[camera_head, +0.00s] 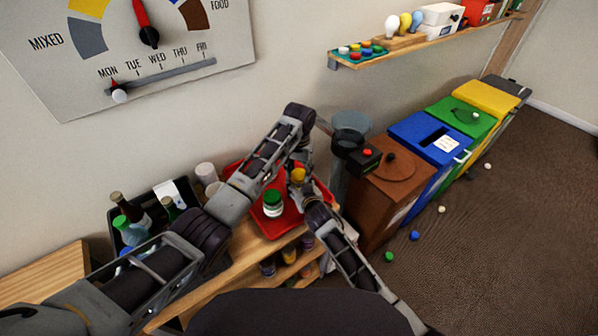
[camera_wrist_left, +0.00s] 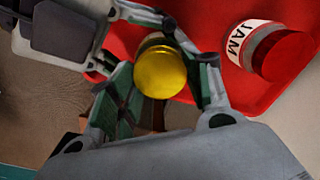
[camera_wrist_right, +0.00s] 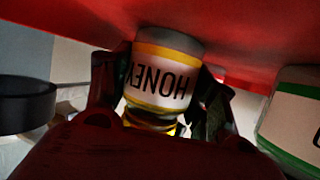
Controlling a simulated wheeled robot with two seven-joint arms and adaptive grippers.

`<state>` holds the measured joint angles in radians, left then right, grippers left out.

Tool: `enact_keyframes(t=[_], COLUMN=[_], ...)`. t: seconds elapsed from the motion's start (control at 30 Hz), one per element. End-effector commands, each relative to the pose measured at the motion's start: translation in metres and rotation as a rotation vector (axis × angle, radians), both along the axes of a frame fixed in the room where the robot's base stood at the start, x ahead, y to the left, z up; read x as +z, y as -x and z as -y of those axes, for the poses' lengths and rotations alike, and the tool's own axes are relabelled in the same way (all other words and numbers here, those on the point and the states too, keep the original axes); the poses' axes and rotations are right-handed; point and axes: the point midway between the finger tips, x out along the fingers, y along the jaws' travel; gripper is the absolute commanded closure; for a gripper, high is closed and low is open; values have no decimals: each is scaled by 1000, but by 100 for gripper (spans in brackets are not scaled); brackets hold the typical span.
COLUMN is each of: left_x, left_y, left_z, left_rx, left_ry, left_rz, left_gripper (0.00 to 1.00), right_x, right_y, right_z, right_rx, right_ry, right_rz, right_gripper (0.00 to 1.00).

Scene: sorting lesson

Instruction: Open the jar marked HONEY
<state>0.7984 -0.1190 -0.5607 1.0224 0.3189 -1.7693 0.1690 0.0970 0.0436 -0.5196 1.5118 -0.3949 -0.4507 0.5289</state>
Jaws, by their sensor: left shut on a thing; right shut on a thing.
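The honey jar (camera_wrist_right: 160,82) has a white label with yellow bands and the word HONEY, upside down in the right wrist view. Its yellow lid (camera_wrist_left: 161,72) shows from above in the left wrist view and also in the head view (camera_head: 298,175). My left gripper (camera_head: 300,166) comes down from above and is shut on the lid. My right gripper (camera_head: 301,190) is shut around the jar's body from the side. The lid sits at the jar's mouth; whether it is loose I cannot tell. The jar stands on or just over the red tray (camera_head: 270,229); the arms partly hide it.
A green-lidded jar (camera_head: 272,203) stands close by on the tray. A jam jar (camera_wrist_left: 262,48) with a red lid is also on it. A dark crate of bottles (camera_head: 130,222) stands at left. Coloured bins (camera_head: 425,140) line the wall at right, with small balls on the floor.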

Motion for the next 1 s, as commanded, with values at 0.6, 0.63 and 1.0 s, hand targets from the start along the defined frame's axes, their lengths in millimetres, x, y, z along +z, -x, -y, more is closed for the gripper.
enact_keyframes(t=[0.6, 0.63, 1.0], left_x=[1, 1, 1], left_y=[-1, -1, -1], left_z=[1, 1, 1], left_rx=[576, 604, 955], left_ry=[2, 2, 2], left_rz=[4, 4, 5], left_gripper=[80, 80, 80], right_x=[-1, -1, -1], right_y=[1, 1, 1], right_z=[-1, -1, -1], right_rx=[2, 2, 1], right_ry=[0, 0, -1], right_rz=[-1, -1, -2], right_gripper=[100, 100, 100])
